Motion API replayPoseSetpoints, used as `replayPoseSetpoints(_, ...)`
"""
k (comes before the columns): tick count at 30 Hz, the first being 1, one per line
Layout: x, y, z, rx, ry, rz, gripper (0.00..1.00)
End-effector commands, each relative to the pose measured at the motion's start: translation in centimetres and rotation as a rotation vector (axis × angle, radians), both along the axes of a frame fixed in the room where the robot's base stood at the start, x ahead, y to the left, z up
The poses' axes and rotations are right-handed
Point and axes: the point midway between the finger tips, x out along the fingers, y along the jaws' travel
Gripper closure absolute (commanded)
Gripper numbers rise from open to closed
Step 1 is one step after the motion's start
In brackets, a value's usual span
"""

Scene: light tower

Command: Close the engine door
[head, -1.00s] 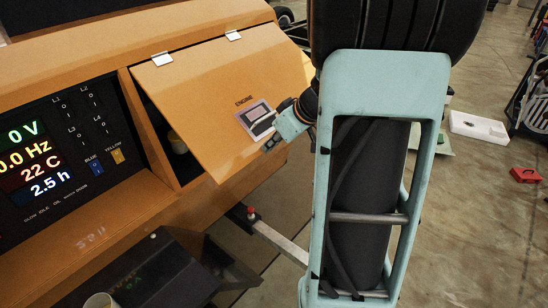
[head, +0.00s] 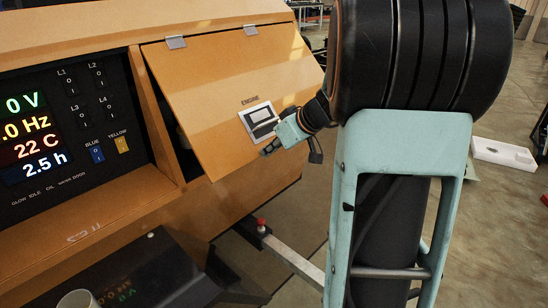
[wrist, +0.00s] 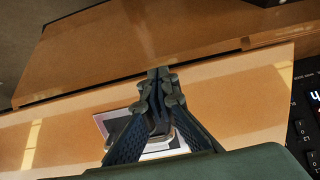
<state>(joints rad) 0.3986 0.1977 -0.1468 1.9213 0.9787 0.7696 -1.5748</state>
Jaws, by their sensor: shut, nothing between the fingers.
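The engine door (head: 222,75) is an orange panel hinged along its top edge and labelled ENGINE. It stands partly open, with a dark gap along its left side in the head view. A silver latch plate (head: 260,120) sits near its lower part. My gripper (head: 268,152) is at the door's outer face, just below and right of the latch. In the wrist view my gripper (wrist: 158,75) is shut and empty, its fingers in front of the door (wrist: 60,150) and partly hiding the latch plate (wrist: 112,122). I cannot tell whether the fingertips touch the door.
The control panel (head: 70,120) with lit readouts and switches is left of the door. A metal bar with a red knob (head: 261,224) sticks out below. Open floor lies to the right.

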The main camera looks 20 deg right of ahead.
Motion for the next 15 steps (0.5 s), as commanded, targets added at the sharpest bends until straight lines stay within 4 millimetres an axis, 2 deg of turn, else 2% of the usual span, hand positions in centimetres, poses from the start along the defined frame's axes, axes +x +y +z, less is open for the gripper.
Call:
replayPoseSetpoints(1, 0.4, 0.3, -1.1, 0.001, 0.002, 0.003, 1.00)
replayPoseSetpoints(15, 4.6, 2.1, -4.8, 0.001, 0.004, 0.003, 1.00)
